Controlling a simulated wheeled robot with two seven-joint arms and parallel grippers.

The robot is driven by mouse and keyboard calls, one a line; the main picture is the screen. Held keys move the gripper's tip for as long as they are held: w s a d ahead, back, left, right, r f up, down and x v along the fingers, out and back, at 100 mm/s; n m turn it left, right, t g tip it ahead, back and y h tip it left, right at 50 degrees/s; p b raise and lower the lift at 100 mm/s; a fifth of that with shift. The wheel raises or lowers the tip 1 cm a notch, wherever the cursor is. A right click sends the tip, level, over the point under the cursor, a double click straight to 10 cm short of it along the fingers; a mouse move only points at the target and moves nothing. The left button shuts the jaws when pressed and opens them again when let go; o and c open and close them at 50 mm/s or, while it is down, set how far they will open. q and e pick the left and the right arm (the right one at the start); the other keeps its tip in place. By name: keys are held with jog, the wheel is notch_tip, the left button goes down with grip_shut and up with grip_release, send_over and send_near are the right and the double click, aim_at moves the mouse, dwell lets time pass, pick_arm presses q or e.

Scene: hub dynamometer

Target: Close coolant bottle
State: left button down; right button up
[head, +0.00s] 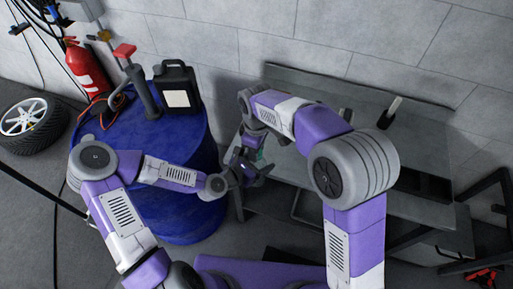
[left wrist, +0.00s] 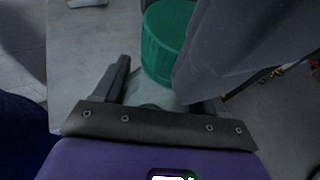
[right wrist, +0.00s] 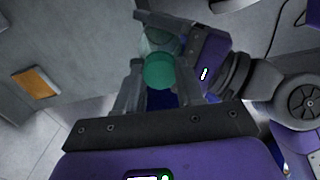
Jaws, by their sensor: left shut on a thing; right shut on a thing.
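The green cap (right wrist: 160,71) sits between the fingers of my right gripper (right wrist: 163,80), which is shut on it. The pale, see-through coolant bottle (right wrist: 160,40) shows just behind the cap in the right wrist view, held in my left gripper (right wrist: 178,32). In the left wrist view the ribbed cap (left wrist: 165,42) is large near the top, and the grey right gripper covers its right side and one left finger. In the head view both grippers meet, and a little green (head: 260,157) shows there. The cap lies at the bottle's end; I cannot tell whether it is seated.
A blue drum (head: 180,215) at left carries a black jug (head: 176,90) and a red-topped tool (head: 125,52). A grey metal bench (head: 300,85) stands behind the grippers, with a small white-and-dark item (head: 391,110) on it. A fire extinguisher (head: 86,68) and a wheel (head: 30,122) are far left.

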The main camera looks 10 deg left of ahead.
jog(key=m, duration=1.9)
jog(key=shift+m, duration=0.3)
jog(key=o, duration=1.2)
jog(key=shift+o, duration=0.2)
notch_tip(320, 180, up, 12)
jog(key=shift+f, duration=0.1)
